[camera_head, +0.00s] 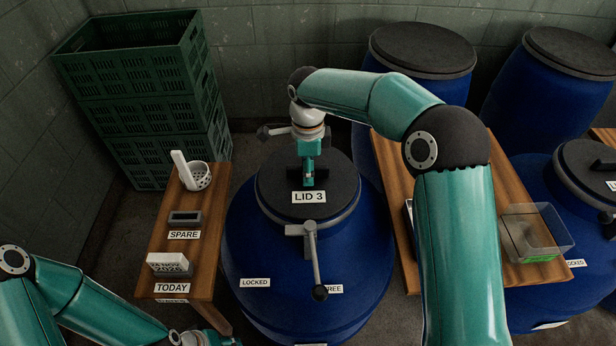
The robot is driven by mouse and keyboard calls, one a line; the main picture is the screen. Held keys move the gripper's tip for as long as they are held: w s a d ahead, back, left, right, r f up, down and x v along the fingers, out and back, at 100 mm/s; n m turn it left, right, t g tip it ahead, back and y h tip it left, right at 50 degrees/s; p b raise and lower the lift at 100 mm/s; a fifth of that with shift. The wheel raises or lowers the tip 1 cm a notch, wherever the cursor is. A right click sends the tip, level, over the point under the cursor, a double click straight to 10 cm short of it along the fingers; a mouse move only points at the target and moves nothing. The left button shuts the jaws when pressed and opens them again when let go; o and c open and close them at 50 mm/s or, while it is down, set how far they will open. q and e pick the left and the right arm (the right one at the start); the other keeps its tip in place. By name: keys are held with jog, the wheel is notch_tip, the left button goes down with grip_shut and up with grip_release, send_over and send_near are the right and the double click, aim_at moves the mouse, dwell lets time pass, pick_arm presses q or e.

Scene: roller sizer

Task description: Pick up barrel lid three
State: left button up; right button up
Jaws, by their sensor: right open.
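Barrel lid three (275,192) is a dark round lid with a "LID 3" label, seated on a blue barrel (255,262) in the middle of the view. My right gripper (309,183) points down over the middle of this lid, just behind the label. My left gripper (205,340) is at the bottom edge, partly cut off.
A wooden bench (165,235) at left holds a white perforated cup (197,176) and small blocks. Green crates (150,110) stand behind it. At right, a wooden table (508,185) carries a clear bin (535,230). Other lidded blue barrels (425,75) stand behind and right.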

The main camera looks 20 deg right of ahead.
jog(key=shift+f, duration=0.15)
jog(key=shift+c, duration=0.3)
grip_shut()
dwell(0.3)
